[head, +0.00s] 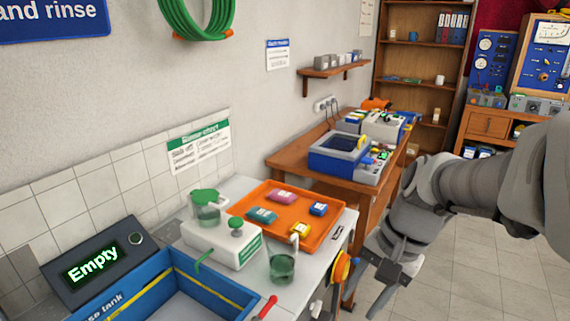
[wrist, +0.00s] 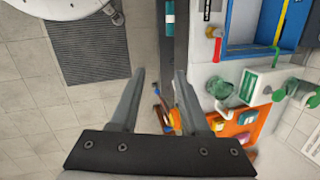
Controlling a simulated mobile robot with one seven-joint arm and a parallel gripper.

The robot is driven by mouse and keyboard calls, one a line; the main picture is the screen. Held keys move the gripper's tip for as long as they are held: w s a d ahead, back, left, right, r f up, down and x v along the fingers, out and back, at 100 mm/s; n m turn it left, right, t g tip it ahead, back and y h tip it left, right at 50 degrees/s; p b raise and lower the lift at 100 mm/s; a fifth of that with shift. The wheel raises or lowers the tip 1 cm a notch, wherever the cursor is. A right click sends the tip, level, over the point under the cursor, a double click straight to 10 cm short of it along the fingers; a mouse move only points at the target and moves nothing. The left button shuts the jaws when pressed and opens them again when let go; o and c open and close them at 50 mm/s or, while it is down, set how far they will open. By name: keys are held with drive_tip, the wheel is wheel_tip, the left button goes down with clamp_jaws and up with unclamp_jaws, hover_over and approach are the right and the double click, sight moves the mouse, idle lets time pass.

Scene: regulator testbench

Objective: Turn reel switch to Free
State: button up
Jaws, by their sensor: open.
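No reel switch or "Free" marking can be made out in either view. An orange and yellow round part (head: 342,267) sticks out from the front of the white counter, and I cannot tell whether it is the reel. A dark label (head: 337,231) sits above it on the counter front. My gripper (head: 364,285) is in front of the counter, to the right of this round part in the head view. In the wrist view my gripper (wrist: 160,73) is open, with nothing between its fingertips. Small orange and blue parts show between the fingers, partly hidden by the right one.
A display (head: 95,263) reads "Empty". A wooden bench (head: 292,157) stands behind. Floor is clear at right.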

drive_tip(key=w+d+f+m+g+y+b, duration=0.1)
drive_tip(key=w+f+m+g+y+b, duration=0.2)
drive_tip(key=f+m, duration=0.5)
drive_tip(key=m+t+y+b, duration=0.85)
drive_tip(key=m+t, duration=0.35)
drive_tip(key=m, duration=0.6)
approach(317, 308)
drive_tip(key=b+x, duration=0.2)
drive_tip(key=x, duration=0.6)
drive_tip(key=shift+w+f+b, duration=0.25)
drive_tip(key=shift+f+b, duration=0.1)
drive_tip(key=shift+y, duration=0.25)
clamp_jaws()
drive_tip(key=shift+n, duration=0.3)
